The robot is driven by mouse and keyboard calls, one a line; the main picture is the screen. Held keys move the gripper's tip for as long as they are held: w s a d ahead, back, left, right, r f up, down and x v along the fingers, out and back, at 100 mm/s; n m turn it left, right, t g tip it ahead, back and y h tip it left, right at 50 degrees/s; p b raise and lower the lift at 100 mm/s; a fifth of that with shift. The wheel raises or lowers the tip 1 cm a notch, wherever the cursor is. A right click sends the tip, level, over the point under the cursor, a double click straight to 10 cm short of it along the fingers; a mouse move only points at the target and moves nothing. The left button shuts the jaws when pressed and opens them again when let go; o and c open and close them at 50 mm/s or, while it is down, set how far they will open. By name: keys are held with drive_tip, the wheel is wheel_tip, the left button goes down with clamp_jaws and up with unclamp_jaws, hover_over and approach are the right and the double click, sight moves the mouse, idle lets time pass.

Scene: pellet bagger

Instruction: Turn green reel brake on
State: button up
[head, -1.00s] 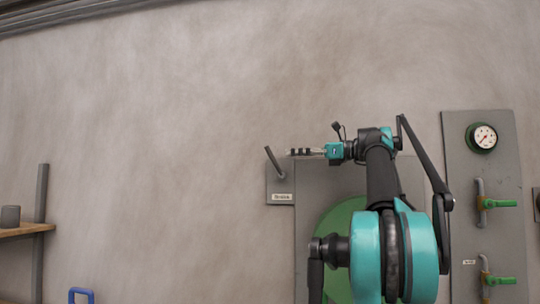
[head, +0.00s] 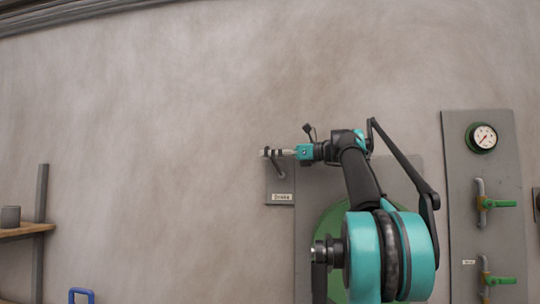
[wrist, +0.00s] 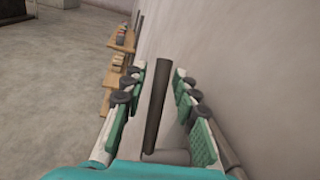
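The brake lever is a dark grey rod on a small grey plate (head: 279,187) with a label reading "Brake", left of the green reel (head: 335,215). In the head view only the lever's lower part (head: 277,170) shows below my gripper (head: 268,153). In the wrist view the lever (wrist: 156,105) stands between the two fingers of my gripper (wrist: 163,95), with a gap on each side. The gripper is open around the lever and does not visibly touch it. My arm hides much of the reel and its panel.
A grey panel at the right carries a gauge (head: 482,137) and green-handled valves (head: 500,204). A wooden shelf (head: 28,229) with a grey cup (head: 10,216) is at the far left. A blue handle (head: 81,296) shows at the bottom left. The wall left of the lever is clear.

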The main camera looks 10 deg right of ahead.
clamp_jaws()
drive_tip(key=shift+s+d+r+m+t+y, duration=0.15)
drive_tip(key=shift+d+t+y, duration=0.3)
drive_tip(key=shift+y, duration=0.2)
drive_tip(key=shift+s+d+r+m+t+y, duration=0.2)
drive_tip(key=shift+d+t+y, duration=0.15)
drive_tip(key=shift+d+y, duration=0.25)
drive_tip(key=shift+s+d+r+m+t+y, duration=0.1)
drive_tip(key=shift+d+r+m+t+y, duration=0.05)
drive_tip(key=shift+d+t+y, duration=0.4)
drive_tip(key=shift+a, duration=0.1)
drive_tip(key=shift+o, duration=1.2)
unclamp_jaws()
